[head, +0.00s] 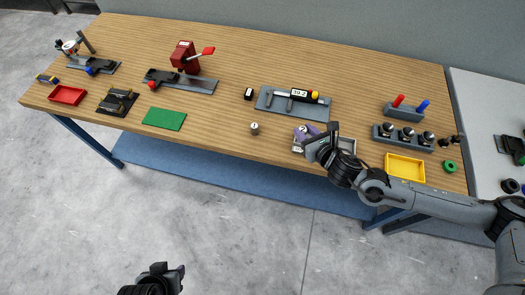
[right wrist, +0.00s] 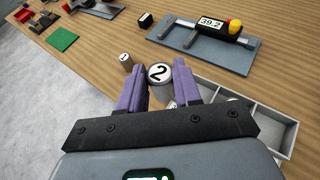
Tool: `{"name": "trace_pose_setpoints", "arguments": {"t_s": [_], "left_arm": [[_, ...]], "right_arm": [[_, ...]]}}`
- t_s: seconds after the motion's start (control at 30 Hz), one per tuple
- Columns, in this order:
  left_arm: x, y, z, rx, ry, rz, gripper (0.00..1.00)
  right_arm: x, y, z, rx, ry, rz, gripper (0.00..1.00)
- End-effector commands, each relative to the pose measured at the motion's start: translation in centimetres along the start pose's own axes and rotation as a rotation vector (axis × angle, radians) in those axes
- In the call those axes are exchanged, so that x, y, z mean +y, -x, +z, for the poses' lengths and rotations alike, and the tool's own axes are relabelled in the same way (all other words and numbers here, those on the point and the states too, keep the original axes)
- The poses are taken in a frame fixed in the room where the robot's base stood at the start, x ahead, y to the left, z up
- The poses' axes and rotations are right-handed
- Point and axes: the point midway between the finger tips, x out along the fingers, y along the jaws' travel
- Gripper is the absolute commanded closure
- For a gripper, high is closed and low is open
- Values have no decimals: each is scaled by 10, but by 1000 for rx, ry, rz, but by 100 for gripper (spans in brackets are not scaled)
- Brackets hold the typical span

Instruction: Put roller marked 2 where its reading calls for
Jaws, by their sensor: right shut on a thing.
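The roller marked 2 (right wrist: 159,73) is a pale cylinder with a black 2 on its top face. My right gripper (right wrist: 160,88) is shut on it, with purple fingers either side; it also shows in the head view (head: 303,134). The gauge (head: 292,103) has a grey base, and its display (right wrist: 209,22) reads 39.2. A grey compartment tray (right wrist: 262,122) lies close by, partly hidden by the gripper; something pale shows in it. A roller marked 1 (right wrist: 126,61) stands on the bench left of roller 2. My left gripper (head: 166,277) is low over the floor, its jaws unclear.
A yellow tray (head: 405,168) and a grey block with dark-topped pieces (head: 402,138) are right of my right gripper. A green mat (head: 164,118), a red tray (head: 67,95) and a red-handled device (head: 183,56) are left. The bench's middle front is mostly clear.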

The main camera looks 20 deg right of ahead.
Motion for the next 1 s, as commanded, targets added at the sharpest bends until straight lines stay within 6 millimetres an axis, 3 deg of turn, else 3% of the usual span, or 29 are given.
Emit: {"name": "trace_pose_setpoints", "arguments": {"t_s": [0.17, 0.63, 1.0], "left_arm": [[0, -2, -5, 14, 1, -1, 57], [-2, -6, -1, 8, -6, -7, 57], [-3, -8, 0, 7, -10, -10, 57]], "right_arm": [[-2, -12, -13, -4, -10, -8, 100], [42, -101, -32, -5, -8, -8, 100], [50, -122, -45, -2, -6, -9, 100]]}}
